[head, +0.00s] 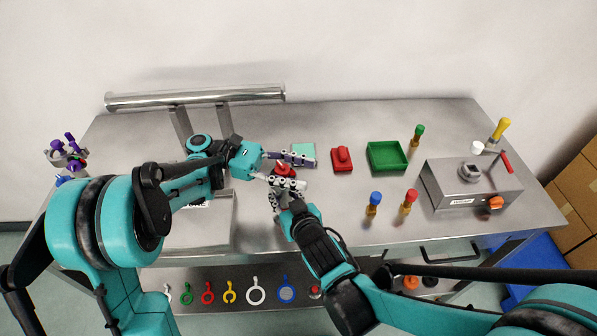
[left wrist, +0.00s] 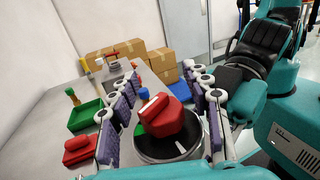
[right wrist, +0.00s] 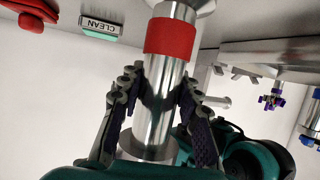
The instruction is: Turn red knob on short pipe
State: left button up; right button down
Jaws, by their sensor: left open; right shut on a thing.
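The red knob (left wrist: 165,115) sits on the round end of the short pipe (left wrist: 163,150) in the left wrist view, with a bit of green beside it. It also shows in the head view (head: 285,170). My left gripper (left wrist: 155,97) is open, with a finger on each side of the knob; I cannot tell whether they touch it. My right gripper (right wrist: 157,92) is shut on the shiny pipe (right wrist: 157,105), below its red band (right wrist: 171,38). In the head view, the grippers hide most of the pipe.
Bottles with coloured tops and a grey box (head: 468,184) stand farther right. A long raised pipe (head: 195,97) is behind. Coloured rings (head: 256,290) hang below.

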pick_arm(q)
notch_tip(320, 180, up, 10)
jog(key=shift+f, duration=0.2)
jog(key=shift+o, duration=0.3)
jog(key=n+t+y, duration=0.1)
jog(key=n+t, duration=0.9)
jog(key=t, duration=0.5)
send_near(276, 173)
jog(key=shift+y, duration=0.3)
jog(key=x, duration=1.2)
jog(key=shift+a+r, duration=0.1)
jog(key=shift+r, duration=0.1)
jog(key=c, duration=1.2)
